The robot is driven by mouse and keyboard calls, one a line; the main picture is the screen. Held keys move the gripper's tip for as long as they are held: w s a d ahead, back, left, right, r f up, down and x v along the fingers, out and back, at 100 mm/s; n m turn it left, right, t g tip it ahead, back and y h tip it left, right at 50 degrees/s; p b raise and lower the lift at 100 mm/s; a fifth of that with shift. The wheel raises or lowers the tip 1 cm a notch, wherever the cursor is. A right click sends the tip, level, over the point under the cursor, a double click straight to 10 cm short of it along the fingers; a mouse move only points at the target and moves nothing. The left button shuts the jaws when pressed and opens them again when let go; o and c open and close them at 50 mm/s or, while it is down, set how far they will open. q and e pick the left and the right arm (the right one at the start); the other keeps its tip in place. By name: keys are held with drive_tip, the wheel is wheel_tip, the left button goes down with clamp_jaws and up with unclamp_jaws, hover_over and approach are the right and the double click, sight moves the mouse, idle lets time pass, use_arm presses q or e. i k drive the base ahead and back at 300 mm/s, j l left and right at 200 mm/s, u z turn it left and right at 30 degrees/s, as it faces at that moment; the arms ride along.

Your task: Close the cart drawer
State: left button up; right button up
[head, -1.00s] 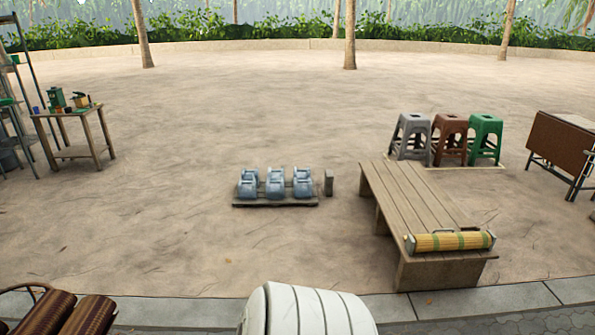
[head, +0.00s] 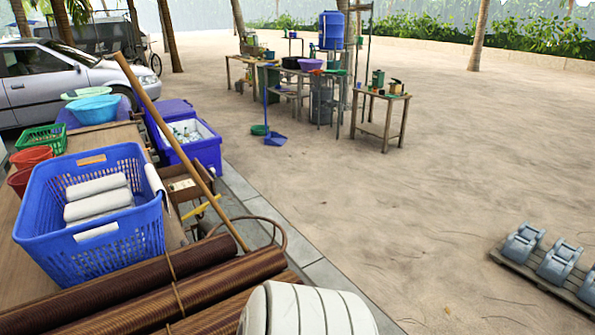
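The cart (head: 105,142) stands at the left, a wooden-topped surface loaded with baskets and bowls. Beside its right side, partly behind a slanting wooden pole (head: 180,150), is a small brown wooden box-like part (head: 184,187) with a pale item in it. It may be the cart drawer, sticking out, but I cannot tell for sure. Neither of my grippers is in view.
A blue basket (head: 45,225) with white rolls sits on the cart. Rolled brown mats (head: 130,295) lie in front. A blue cooler (head: 205,150) stands behind the box-like part. Open sandy ground (head: 400,210) lies to the right, past a paved kerb.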

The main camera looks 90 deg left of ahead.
sight(177, 172)
drive_tip(key=i+j+u, duration=0.25)
drive_tip(key=i+u, duration=0.2)
drive_tip(key=i+j+u, duration=0.1)
drive_tip(key=i+u, duration=1)
drive_tip(key=u, duration=0.3)
drive_tip(key=i+u, duration=0.2)
drive_tip(key=u, duration=0.25)
drive_tip(key=i+l+u, duration=0.15)
drive_tip(key=u, duration=0.35)
drive_tip(key=i+l+u, duration=0.15)
drive_tip(key=u, duration=0.3)
drive_tip(key=i+l+u, duration=0.15)
drive_tip(key=u, duration=0.25)
drive_tip(key=i+l+u, duration=0.2)
drive_tip(key=u, duration=0.25)
drive_tip(key=i+l+u, duration=0.1)
drive_tip(key=l+u, duration=0.3)
drive_tip(key=i+l+u, duration=0.2)
drive_tip(key=i+l, duration=0.45)
